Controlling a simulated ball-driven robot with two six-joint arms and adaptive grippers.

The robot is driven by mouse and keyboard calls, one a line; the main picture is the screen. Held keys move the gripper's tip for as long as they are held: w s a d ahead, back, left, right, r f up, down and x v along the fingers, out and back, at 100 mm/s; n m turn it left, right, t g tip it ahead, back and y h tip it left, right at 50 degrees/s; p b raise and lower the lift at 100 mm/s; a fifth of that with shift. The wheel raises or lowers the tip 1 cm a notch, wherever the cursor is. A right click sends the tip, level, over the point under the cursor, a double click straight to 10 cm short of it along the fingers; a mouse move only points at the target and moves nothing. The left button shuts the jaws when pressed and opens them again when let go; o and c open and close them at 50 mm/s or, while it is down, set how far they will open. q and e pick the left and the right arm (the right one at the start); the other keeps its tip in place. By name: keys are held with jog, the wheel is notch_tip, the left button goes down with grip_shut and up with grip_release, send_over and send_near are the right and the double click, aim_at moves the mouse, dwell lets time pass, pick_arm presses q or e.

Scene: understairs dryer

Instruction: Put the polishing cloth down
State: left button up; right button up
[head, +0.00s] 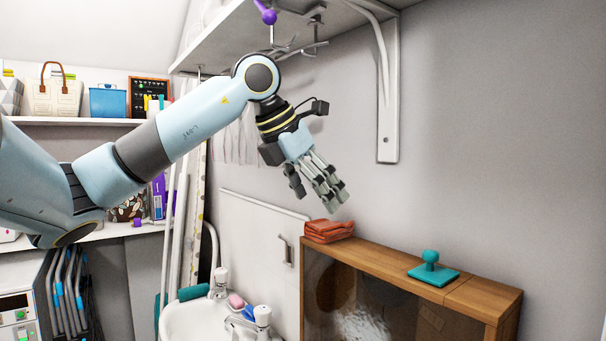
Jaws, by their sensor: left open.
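The polishing cloth (328,231) looks like a folded orange-red cloth. It lies on the left end of the wooden cabinet's top (400,257). My left gripper (326,200) is open and empty above the cloth, with its fingers pointing down and a visible gap between fingertips and cloth. My right gripper is not in view.
A teal handled block (433,269) sits on the cabinet top to the right, with bare wood between it and the cloth. A shelf with a white bracket (387,100) hangs above. A white sink (190,322) with taps stands at lower left.

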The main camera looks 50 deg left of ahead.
pick_arm(q)
jog(key=b+v, duration=0.1)
jog(key=v, duration=0.5)
jog(key=shift+s+r, duration=0.15)
jog(key=shift+r, duration=0.05)
dwell(0.4)
